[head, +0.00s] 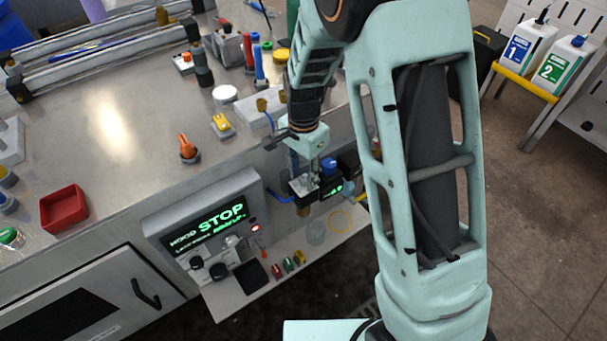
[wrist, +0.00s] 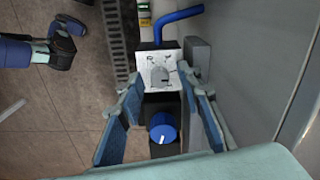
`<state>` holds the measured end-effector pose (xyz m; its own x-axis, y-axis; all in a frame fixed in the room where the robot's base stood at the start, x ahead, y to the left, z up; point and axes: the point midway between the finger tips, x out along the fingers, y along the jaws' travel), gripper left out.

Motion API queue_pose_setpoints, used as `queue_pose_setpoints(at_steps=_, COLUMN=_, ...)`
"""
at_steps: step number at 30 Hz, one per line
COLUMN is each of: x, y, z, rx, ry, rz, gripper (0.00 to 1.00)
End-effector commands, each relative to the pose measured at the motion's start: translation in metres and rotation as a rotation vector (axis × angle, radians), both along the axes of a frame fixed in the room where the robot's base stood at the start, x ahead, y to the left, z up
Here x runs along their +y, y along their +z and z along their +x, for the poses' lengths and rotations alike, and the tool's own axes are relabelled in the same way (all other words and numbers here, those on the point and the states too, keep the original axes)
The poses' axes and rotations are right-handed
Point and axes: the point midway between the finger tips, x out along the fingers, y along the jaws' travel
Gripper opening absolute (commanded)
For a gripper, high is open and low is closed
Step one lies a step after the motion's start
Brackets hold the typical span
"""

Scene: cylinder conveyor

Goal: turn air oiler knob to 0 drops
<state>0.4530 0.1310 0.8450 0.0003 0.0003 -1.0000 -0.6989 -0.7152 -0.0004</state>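A silver block with a small grey knob on a marked face (wrist: 160,77) is in the wrist view, just beyond my fingertips; this looks like the air oiler dial. The same block (head: 303,185) shows in the head view under my gripper, partly hidden. A blue round knob with a white mark (wrist: 162,130) sits nearer in the wrist view, between my fingers; it also shows in the head view (head: 328,166). My gripper (wrist: 163,92) is open and empty, its fingers on either side of these knobs. I cannot tell whether either finger touches anything. The dial's marks are too small to read.
A blue tube (wrist: 178,17) runs from the silver block. A grey panel wall (wrist: 270,60) stands close on the right. The head view shows a STOP display (head: 208,228) left of the gripper and a lower shelf (head: 232,299) with small coloured parts.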

Motion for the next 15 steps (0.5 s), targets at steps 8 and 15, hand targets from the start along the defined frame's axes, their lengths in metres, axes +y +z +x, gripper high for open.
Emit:
queue_pose_setpoints(at_steps=8, x=-0.0001, y=0.0003, z=-0.0001, rx=0.000, ry=0.000, rz=0.000, gripper=0.17)
queue_pose_setpoints(at_steps=15, x=-0.0001, y=0.0005, z=-0.0001, rx=0.000, ry=0.000, rz=0.000, gripper=0.00)
